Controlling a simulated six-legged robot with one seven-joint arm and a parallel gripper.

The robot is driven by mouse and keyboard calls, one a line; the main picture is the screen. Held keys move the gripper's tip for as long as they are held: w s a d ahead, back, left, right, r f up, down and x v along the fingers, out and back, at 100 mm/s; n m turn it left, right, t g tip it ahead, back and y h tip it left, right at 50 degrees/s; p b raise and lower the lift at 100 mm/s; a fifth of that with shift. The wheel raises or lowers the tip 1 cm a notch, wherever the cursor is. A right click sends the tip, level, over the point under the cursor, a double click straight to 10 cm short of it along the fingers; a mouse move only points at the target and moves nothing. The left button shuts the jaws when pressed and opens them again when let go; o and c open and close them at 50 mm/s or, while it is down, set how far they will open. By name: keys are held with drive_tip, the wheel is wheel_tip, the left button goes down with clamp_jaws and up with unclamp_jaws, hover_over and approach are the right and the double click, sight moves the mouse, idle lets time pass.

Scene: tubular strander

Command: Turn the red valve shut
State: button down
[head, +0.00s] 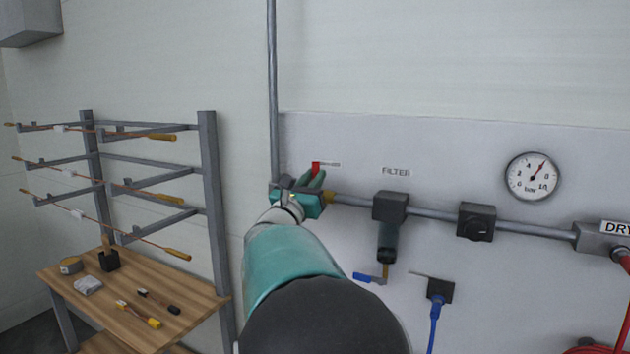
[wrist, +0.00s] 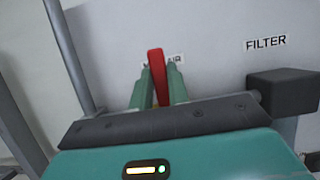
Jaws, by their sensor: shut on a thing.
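The red valve handle (head: 316,168) stands upright at the pipe on the wall panel, in front of a small label. In the wrist view the red handle (wrist: 156,68) rises between the two green fingers. My gripper (head: 314,181) is shut on the handle; it also shows in the wrist view (wrist: 158,88). The valve body is mostly hidden behind my gripper. A brass fitting (head: 329,197) shows just to the right of it.
A black filter unit (head: 390,206) with a blue-handled tap (head: 368,277) sits right of my gripper. A regulator (head: 476,221) and a gauge (head: 532,176) are farther right. A vertical pipe (head: 272,90) rises close by. A wooden bench (head: 190,300) and a rack (head: 208,150) stand left.

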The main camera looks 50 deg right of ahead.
drive_tip(key=shift+w+f, duration=0.1)
idle(0.3)
drive_tip(key=c, duration=1.3)
unclamp_jaws()
drive_tip(key=shift+c, duration=0.2)
drive_tip(key=v, duration=1.3)
drive_tip(key=shift+a, duration=0.4)
drive_tip(key=shift+s, duration=0.2)
